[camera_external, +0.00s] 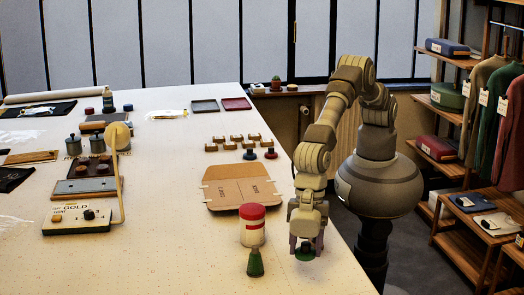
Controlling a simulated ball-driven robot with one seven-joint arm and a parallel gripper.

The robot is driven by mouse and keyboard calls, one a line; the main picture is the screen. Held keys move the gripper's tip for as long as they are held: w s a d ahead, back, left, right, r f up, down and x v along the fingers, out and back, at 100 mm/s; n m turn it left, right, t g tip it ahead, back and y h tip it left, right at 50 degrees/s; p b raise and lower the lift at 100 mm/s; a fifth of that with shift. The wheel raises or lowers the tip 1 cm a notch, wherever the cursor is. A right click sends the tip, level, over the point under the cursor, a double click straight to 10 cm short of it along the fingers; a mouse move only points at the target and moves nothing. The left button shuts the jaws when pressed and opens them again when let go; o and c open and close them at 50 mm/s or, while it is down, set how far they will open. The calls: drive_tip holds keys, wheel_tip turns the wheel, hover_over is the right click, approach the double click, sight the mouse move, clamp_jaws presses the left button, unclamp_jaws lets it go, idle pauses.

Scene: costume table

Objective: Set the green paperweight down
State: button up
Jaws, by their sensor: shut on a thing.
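My gripper (306,245) points down over the near right part of the white table (200,240). It is shut on the green paperweight (305,254), a small dark green piece with a darker top between the fingers. The paperweight is at or just above the tabletop; I cannot tell whether it touches. Its upper part is partly hidden by the fingers.
A flat cardboard piece (240,188) lies behind. The table's right edge (345,255) is near. Bare tabletop lies farther left.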

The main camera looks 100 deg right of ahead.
sight(304, 271)
wheel_tip(304, 271, down, 5)
drive_tip(key=shift+r+b, duration=0.1)
drive_tip(key=shift+b, duration=0.5)
drive_tip(key=shift+r, duration=0.15)
drive_tip(key=o, duration=1.2)
drive_tip(key=shift+o, duration=0.2)
drive_tip(key=p+v, duration=0.3)
drive_tip(key=v, duration=0.9)
